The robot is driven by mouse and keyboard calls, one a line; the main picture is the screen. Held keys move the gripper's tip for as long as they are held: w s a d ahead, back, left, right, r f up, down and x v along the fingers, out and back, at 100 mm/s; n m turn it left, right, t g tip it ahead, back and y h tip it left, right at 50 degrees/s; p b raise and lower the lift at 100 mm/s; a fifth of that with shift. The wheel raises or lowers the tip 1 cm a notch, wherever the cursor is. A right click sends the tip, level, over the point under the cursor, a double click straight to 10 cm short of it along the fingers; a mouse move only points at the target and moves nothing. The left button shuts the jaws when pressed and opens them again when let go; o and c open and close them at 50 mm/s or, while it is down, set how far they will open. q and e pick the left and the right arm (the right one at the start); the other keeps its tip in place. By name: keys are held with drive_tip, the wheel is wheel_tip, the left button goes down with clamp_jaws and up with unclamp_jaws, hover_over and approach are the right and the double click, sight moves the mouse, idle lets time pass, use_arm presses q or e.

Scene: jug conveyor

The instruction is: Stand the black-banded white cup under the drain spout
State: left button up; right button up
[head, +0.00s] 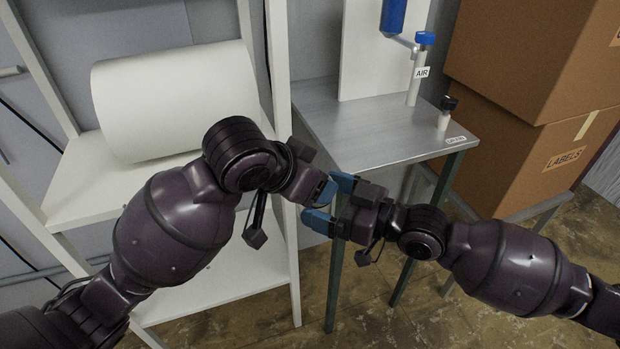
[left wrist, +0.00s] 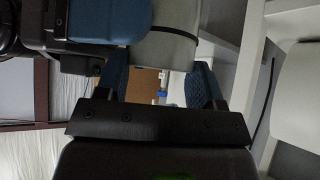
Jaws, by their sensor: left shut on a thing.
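My left gripper (head: 325,193) meets my right gripper (head: 333,202) in front of the metal table's left front corner. In the left wrist view, the left fingers (left wrist: 160,82) are shut on a pale rounded thing, seemingly the white cup (left wrist: 170,50), at their tips. A spout-like post (head: 415,75) labelled AIR with a blue knob stands on the table.
The metal table (head: 350,130) has clear space at its left and middle. A small white fitting with a black top (head: 446,112) stands near its right front label. A shelf with a large white roll (head: 175,100) is at left; cardboard boxes (head: 540,150) are at right.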

drive_tip(key=v, duration=1.1)
drive_tip(key=s+a+f+m+t+h, duration=0.1)
drive_tip(key=s+f+m+t+h, duration=0.3)
drive_tip(key=s+f+m+t, duration=0.45)
drive_tip(key=s+d+f+m+g+h, duration=0.1)
drive_tip(key=s+d+f+g+h, duration=0.1)
drive_tip(key=d+f+h, duration=0.4)
drive_tip(key=s+d+f+m+g+h, duration=0.2)
drive_tip(key=d+f+h, duration=0.4)
drive_tip(key=f, duration=0.8)
drive_tip(key=s+d+g, duration=0.1)
drive_tip(key=s+d, duration=0.1)
drive_tip(key=d, duration=0.1)
drive_tip(key=shift+d+g, duration=0.2)
drive_tip(key=shift+g, duration=0.15)
